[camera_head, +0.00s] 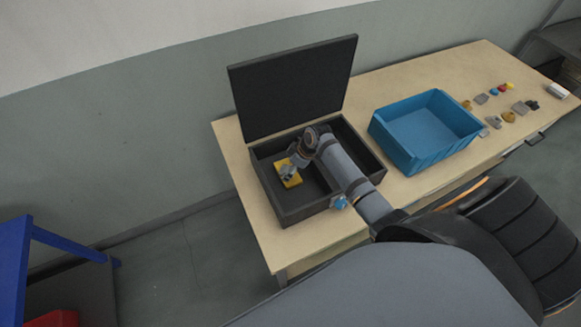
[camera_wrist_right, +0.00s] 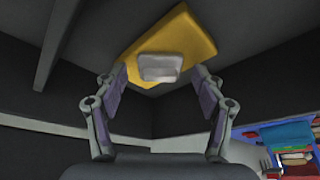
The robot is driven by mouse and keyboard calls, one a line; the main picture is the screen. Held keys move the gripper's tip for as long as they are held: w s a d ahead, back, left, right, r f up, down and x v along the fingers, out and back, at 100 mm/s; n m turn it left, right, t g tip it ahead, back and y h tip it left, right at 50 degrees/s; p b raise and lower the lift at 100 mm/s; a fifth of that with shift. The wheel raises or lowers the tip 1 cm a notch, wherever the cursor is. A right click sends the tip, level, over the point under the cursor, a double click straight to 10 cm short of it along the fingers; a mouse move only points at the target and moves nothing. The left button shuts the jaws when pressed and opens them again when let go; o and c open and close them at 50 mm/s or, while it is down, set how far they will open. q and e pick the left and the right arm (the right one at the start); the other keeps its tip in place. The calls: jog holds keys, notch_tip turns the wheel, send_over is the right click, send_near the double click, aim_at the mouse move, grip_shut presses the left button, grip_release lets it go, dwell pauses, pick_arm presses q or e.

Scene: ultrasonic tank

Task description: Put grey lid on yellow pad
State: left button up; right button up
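The yellow pad (camera_head: 294,182) lies on the floor of the open dark tank (camera_head: 285,218); it also shows in the right wrist view (camera_wrist_right: 196,40). The grey lid (camera_wrist_right: 160,67) is a small light block on the pad, near the pad's edge, in the right wrist view. My right gripper (camera_head: 289,171) reaches down into the tank over the pad. In the right wrist view its fingers (camera_wrist_right: 159,78) are apart, one on each side of the lid, with a visible gap to each side. In the head view the gripper largely hides the lid. My left gripper is not in view.
The tank's raised cover (camera_head: 295,88) stands behind it. A blue bin (camera_head: 405,160) is to the right on the wooden table (camera_head: 240,190). Several small parts (camera_head: 500,100) lie at the table's right end. The tank walls surround my right gripper closely.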

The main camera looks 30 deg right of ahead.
jog(key=shift+r, duration=0.25)
jog(key=v, duration=1.1)
jog(key=shift+r+b, duration=0.35)
jog(key=shift+b, duration=0.05)
jog(key=shift+s+d, duration=0.1)
